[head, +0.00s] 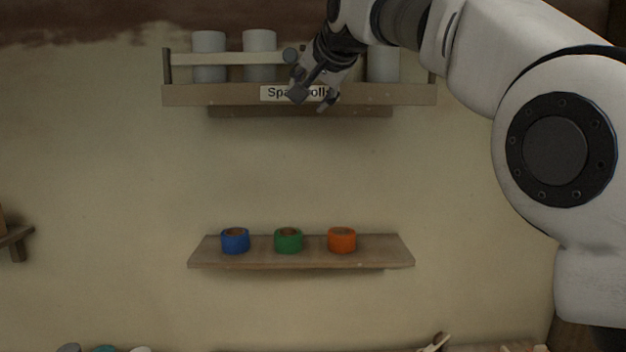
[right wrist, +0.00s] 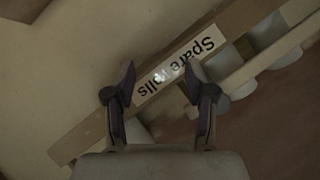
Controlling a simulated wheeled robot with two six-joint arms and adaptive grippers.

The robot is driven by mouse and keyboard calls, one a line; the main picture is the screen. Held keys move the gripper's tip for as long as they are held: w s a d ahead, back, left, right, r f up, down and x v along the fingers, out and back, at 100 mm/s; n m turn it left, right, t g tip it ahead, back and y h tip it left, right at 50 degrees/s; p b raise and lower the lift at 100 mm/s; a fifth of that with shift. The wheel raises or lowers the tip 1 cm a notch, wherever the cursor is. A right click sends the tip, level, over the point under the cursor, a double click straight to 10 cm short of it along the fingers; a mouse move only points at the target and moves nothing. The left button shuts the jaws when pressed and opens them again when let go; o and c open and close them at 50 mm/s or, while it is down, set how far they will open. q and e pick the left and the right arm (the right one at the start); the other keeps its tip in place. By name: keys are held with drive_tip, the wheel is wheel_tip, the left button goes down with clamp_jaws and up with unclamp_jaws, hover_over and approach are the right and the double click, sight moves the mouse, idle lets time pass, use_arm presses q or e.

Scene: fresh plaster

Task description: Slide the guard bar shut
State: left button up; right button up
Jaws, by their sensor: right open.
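The guard bar (head: 222,58) is a pale flat rail across the left part of the wall rack (head: 205,95), in front of two white rolls. A round grey knob (head: 291,55) sits near its visible right end. The bar also shows slanted in the right wrist view (right wrist: 268,57). My right gripper (head: 312,98) is open and empty, in front of the rack's "Spare Rolls" label, just below and right of the knob. In the right wrist view its fingers (right wrist: 160,75) are spread before the label. My right gripper hides the rack's middle. My left gripper is not in view.
A white roll (head: 383,66) stands at the rack's right, with no bar seen across it. A lower shelf (head: 300,258) holds blue (head: 235,241), green (head: 288,241) and orange (head: 341,240) tape rolls. The wall between rack and shelf is clear.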

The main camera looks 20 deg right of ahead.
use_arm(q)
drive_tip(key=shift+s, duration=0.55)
use_arm(e)
drive_tip(key=w+d+f+g, duration=0.1)
drive_tip(key=w+f, duration=0.1)
drive_tip(key=f, duration=0.7)
drive_tip(key=w+f+n+g, duration=0.1)
drive_tip(key=w+f, duration=0.2)
drive_tip(key=f, duration=0.6)
drive_tip(key=shift+d+f, duration=0.25)
drive_tip(key=shift+d, duration=0.1)
